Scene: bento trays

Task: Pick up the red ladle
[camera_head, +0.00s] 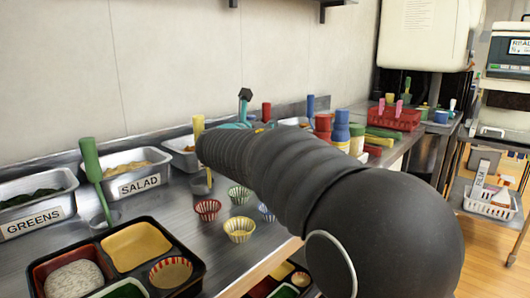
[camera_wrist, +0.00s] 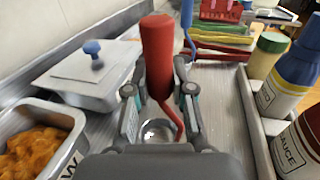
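The red ladle (camera_wrist: 157,55) stands upright in the wrist view, its thick handle between the fingers of my gripper (camera_wrist: 160,97). Its thin red stem runs down to a shiny metal bowl (camera_wrist: 157,131) just in front of the gripper's palm. The fingers are open, with a gap seen on both sides of the handle. In the head view the red handle (camera_head: 266,112) shows beyond my arm, just right of the teal and black gripper (camera_head: 244,108). My arm hides the ladle's lower part there.
In the wrist view, a lidded metal pan (camera_wrist: 90,75) and a pan of orange food (camera_wrist: 35,150) stand left; sauce bottles (camera_wrist: 285,75) stand right. A green ladle (camera_head: 92,165), small cups (camera_head: 240,229) and a bento tray (camera_head: 187,252) lie left of my arm.

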